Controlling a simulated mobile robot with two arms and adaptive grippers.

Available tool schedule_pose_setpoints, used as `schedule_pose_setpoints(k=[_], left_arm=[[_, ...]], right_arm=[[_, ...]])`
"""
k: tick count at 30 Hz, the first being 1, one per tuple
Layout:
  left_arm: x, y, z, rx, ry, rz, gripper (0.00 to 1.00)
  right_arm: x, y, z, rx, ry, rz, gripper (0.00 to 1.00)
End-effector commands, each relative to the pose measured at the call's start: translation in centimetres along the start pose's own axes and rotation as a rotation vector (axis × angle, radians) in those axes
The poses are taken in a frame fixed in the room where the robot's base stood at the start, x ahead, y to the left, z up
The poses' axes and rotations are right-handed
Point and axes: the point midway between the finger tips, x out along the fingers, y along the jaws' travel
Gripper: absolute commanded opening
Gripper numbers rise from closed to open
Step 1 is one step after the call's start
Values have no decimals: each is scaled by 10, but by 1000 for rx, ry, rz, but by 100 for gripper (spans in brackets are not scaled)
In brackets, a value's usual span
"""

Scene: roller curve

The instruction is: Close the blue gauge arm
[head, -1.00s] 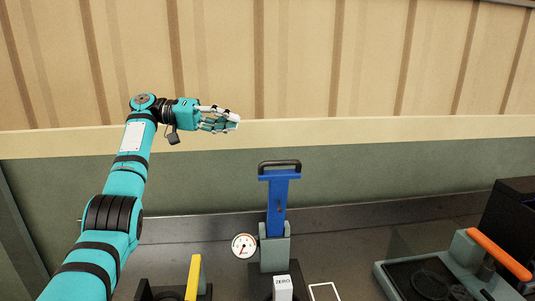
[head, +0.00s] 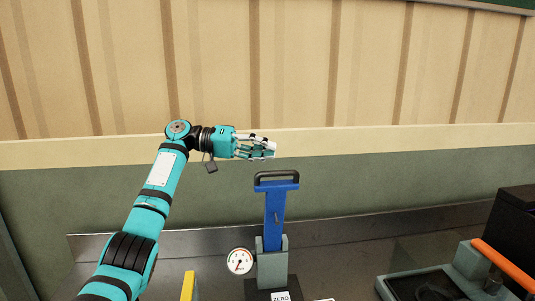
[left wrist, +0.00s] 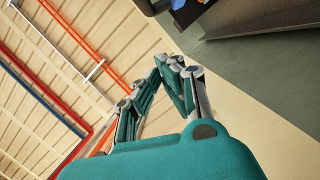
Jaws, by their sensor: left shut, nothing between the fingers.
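The blue gauge arm (head: 274,217) stands upright in its grey bracket (head: 272,265), with a black handle (head: 276,176) across its top. A round white gauge (head: 240,261) with a red mark sits just left of the bracket. My left gripper (head: 273,149) is shut and empty, above the black handle and apart from it. In the left wrist view the fingers (left wrist: 162,60) meet at their tips with nothing between them. A bit of blue (left wrist: 177,4) shows at the top of that view. My right gripper is not in view.
A white block marked ZERO (head: 281,296) is in front of the bracket. A yellow bar (head: 188,286) stands at the lower left. At right is a grey fixture (head: 462,257) with an orange bar (head: 506,266), beside a dark box (head: 514,232). The wall behind is tan and green.

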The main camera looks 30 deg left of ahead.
Motion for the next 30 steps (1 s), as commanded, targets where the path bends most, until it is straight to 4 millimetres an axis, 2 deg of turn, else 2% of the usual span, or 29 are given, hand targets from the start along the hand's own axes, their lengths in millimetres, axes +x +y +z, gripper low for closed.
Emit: schedule_pose_setpoints(k=[6, 12, 25, 30], left_arm=[[6, -1, 24, -1, -1, -3, 0], [9, 0, 36, -1, 1, -1, 0], [10, -1, 39, 0, 1, -1, 0], [12, -2, 43, 21, 1, -6, 0]], right_arm=[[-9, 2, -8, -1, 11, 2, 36], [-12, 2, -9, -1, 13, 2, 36], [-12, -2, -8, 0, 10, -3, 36], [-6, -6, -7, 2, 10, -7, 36]])
